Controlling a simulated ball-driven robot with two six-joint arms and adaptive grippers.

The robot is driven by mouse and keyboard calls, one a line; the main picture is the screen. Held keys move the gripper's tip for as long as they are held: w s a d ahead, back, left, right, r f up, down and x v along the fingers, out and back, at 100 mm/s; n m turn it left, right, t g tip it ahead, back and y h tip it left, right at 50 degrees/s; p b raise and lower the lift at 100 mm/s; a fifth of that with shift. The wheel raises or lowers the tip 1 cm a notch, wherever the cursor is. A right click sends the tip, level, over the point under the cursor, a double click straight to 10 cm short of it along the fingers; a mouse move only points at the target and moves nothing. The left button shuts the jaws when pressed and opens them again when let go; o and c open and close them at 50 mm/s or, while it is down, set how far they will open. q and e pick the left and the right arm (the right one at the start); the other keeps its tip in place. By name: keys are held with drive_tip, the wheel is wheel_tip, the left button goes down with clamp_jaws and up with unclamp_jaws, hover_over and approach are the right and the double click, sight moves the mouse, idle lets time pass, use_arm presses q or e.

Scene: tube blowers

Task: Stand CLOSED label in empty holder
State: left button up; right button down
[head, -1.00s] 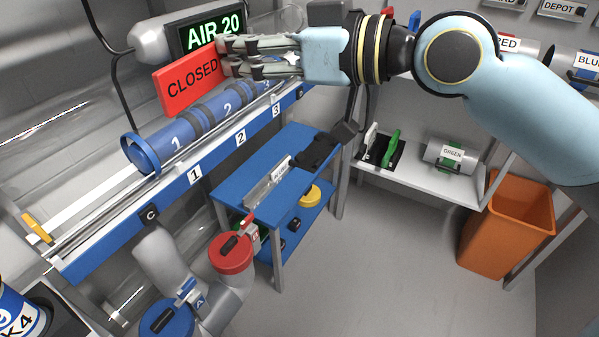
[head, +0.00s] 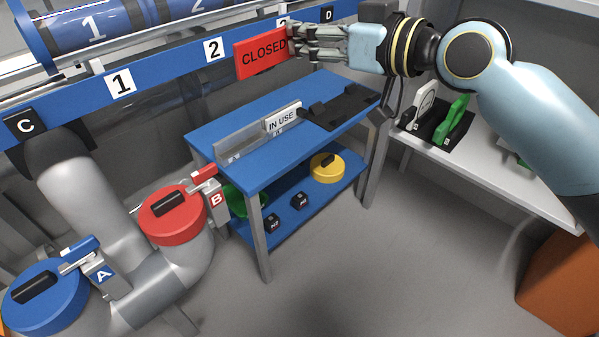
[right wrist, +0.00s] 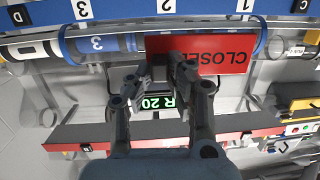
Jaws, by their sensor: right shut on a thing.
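The red CLOSED label (head: 260,56) is held in the air in front of the blue rail, above the back of the blue table. My right gripper (head: 297,43) is shut on the label's right edge. In the right wrist view the label (right wrist: 215,55) shows upside down in the fingers (right wrist: 172,68). On the blue table a long grey holder (head: 242,138) stands with its left part bare. A white IN USE label (head: 282,118) stands at its right end. My left gripper is not in view.
A black tray (head: 343,105) lies right of the holder on the blue table (head: 240,172). The blue rail (head: 165,78) runs behind. Red valve B (head: 175,212) and blue valve A (head: 45,292) stand at front left. Green and white pieces stand on the right shelf (head: 480,172).

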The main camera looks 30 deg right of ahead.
use_arm(q)
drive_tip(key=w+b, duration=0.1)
drive_tip(key=b, duration=0.3)
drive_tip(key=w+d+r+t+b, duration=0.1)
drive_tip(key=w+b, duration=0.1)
drive_tip(key=b, duration=0.2)
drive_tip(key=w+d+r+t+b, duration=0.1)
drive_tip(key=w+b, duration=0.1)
drive_tip(key=b, duration=0.3)
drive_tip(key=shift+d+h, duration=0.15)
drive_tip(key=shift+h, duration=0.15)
use_arm(e)
drive_tip(key=w+f, duration=0.2)
drive_tip(key=f, duration=0.9)
drive_tip(key=w+f+h, duration=0.1)
drive_tip(key=w+f, duration=0.1)
drive_tip(key=f, duration=1)
drive_tip(key=shift+d+m, duration=0.2)
drive_tip(key=shift+m, duration=0.2)
